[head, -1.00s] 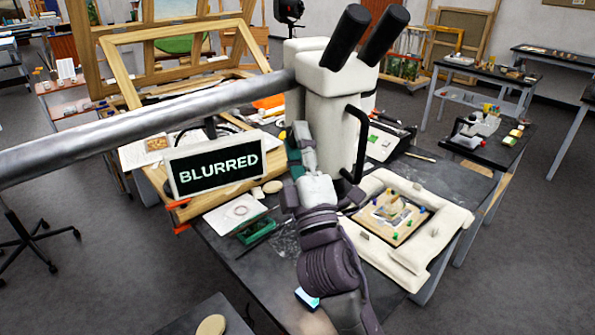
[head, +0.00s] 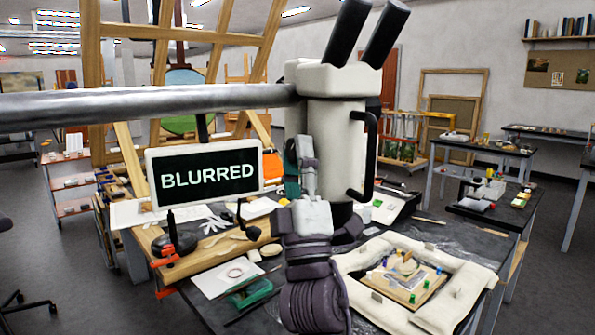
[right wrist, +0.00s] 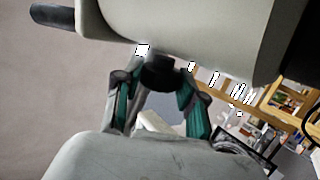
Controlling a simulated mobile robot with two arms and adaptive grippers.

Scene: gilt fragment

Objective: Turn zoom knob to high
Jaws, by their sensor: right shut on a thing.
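The cream microscope (head: 335,130) with two black eyepieces (head: 365,35) stands over the dark worktable. A sign beside it (head: 207,172) reads "BLURRED". My right gripper (head: 298,160) is at the left side of the microscope body. In the right wrist view, my right gripper's fingers (right wrist: 160,88) are shut on a short black knob (right wrist: 160,72) under the pale microscope housing (right wrist: 180,35). In the head view the knob is hidden by the gripper. No marks on the knob are readable. My left gripper is not in view.
A cream padded frame (head: 435,312) holding a small fragment board (head: 403,280) lies at right under the microscope. A metal boom (head: 150,105) crosses from the left to the microscope.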

